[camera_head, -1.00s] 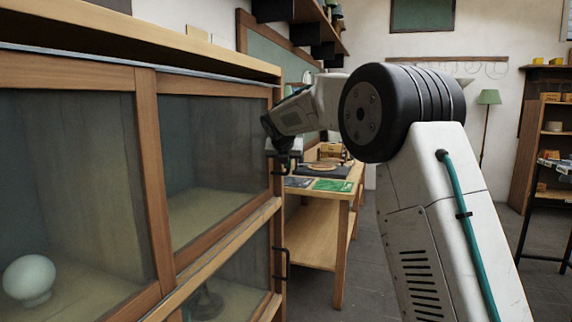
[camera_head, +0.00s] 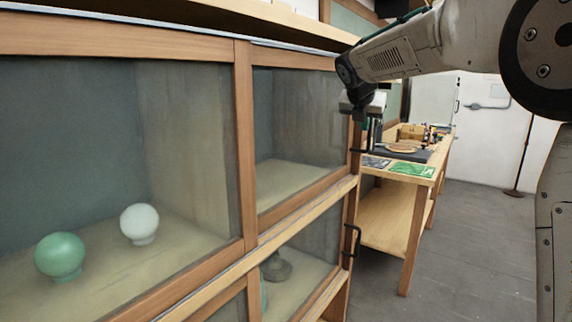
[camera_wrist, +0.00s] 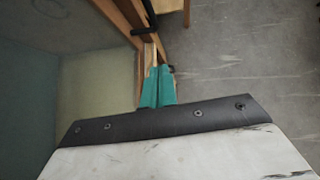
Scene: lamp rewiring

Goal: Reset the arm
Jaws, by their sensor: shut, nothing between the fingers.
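My gripper (camera_head: 366,132) hangs from my bent arm at the right end of the glass-fronted cabinet (camera_head: 243,150), close to the cabinet's right door edge. In the wrist view the teal fingers of my gripper (camera_wrist: 157,82) point down along the wooden door frame (camera_wrist: 130,25), lie together and hold nothing. I cannot tell whether they touch the frame. A dark door handle (camera_head: 352,240) shows on the lower door, below my gripper.
Behind the glass are a green globe (camera_head: 60,256) and a white globe (camera_head: 139,223). A wooden workbench (camera_head: 390,215) with a green mat (camera_head: 412,169) stands beyond the cabinet. The grey floor (camera_head: 480,250) right of the cabinet is open.

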